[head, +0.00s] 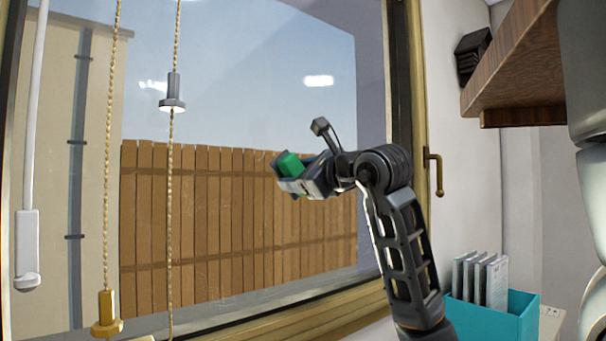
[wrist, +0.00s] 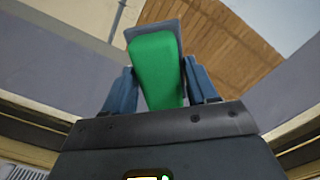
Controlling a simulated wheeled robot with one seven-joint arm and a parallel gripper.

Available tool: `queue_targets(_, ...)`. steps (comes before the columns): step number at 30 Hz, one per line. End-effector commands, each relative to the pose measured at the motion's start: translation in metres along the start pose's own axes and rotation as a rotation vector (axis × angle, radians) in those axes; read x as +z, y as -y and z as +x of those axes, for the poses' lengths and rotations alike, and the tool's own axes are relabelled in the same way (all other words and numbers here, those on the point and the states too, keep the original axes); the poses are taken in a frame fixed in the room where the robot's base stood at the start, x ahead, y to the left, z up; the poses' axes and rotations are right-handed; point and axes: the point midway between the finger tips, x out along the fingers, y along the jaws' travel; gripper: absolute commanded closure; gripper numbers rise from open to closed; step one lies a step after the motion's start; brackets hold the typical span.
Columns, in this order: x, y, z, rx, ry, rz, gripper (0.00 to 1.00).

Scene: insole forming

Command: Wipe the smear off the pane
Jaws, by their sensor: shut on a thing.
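The window pane (head: 240,110) fills the left and middle of the head view. My gripper (head: 297,178) is in front of the pane, right of its middle. It is shut on a green block (head: 288,163). In the wrist view the green block (wrist: 156,68) sits between both fingers, with a grey pad at its far end. I cannot tell whether the pad touches the glass. I cannot make out the smear for certain; two pale bright spots on the upper pane look like light reflections.
Two beaded cords (head: 170,190) with weights and a white rod (head: 28,240) hang at the left. A brass handle (head: 436,172) is on the right of the frame. A wooden shelf (head: 520,65) juts out at upper right. A teal box (head: 510,318) with folders stands below.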

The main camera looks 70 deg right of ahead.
Motion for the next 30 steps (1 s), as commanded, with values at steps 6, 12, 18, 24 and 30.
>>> queue_targets(6, -0.001, 0.002, -0.021, -0.006, -0.001, 0.001, 0.67)
queue_targets(12, -0.001, 0.003, -0.040, -0.010, -0.003, 0.001, 0.67)
queue_targets(18, -0.002, 0.003, -0.054, -0.011, -0.004, 0.001, 0.67)
queue_targets(24, -0.002, 0.003, -0.057, -0.011, -0.004, 0.001, 0.67)
queue_targets(30, -0.002, 0.003, -0.058, -0.012, -0.004, 0.001, 0.67)
